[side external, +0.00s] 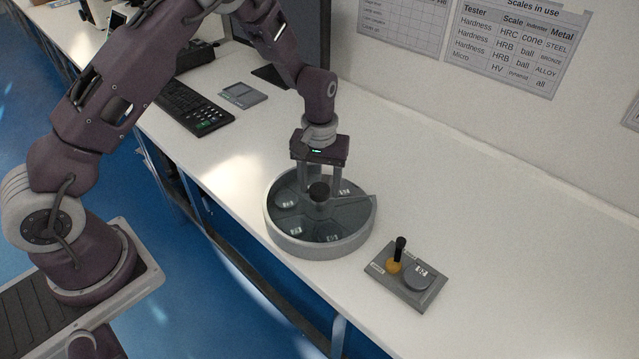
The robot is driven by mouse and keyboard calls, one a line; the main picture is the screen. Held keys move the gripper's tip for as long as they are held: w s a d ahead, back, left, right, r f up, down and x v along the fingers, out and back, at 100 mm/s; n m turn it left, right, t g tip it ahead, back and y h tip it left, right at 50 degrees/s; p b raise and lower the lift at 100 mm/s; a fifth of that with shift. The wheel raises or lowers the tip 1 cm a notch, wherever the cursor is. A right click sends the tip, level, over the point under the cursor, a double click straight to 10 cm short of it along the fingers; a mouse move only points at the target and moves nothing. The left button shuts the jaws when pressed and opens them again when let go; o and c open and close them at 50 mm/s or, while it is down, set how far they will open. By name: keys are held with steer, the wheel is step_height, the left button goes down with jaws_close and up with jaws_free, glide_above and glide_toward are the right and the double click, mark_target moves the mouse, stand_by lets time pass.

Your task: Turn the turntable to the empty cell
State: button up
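The turntable (272,232) is a round grey tray with a raised rim and dividers, standing on the bench. A dark knob (319,191) rises at its centre. Pale discs with small labels show in several cells, including one disc (286,201) at the left and one label (344,188) at the back right. A grey wedge-shaped piece (358,202) shows at the right rim; which cell is empty is hard to tell. My gripper (320,184) points down over the centre, its two fingers apart on either side of the knob, with gaps visible; contact is not visible.
A small grey plate (405,291) at the right front holds a yellow piece with a black handle (398,250) and a labelled disc (421,275). A keyboard (193,108) and a flat grey device (243,95) lie at the back left.

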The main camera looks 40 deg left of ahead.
mark_target(319, 189)
steer(key=shift+o, duration=0.2)
step_height(319, 189, up, 7)
stand_by(0.4)
steer(key=s+r+m+t, duration=0.2)
steer(key=s+r, duration=0.5)
steer(key=r, duration=0.2)
steer(key=s+r+m+t, duration=0.1)
steer(key=s+r, duration=0.6)
steer(key=r, duration=0.3)
steer(key=s+r+m+t, duration=0.1)
steer(key=s+m+t, duration=0.1)
steer(key=s, duration=1.2)
steer(key=shift+s+a+r+m+t, duration=0.2)
steer(key=shift+s+m+t, duration=0.1)
steer(key=shift+m, duration=0.2)
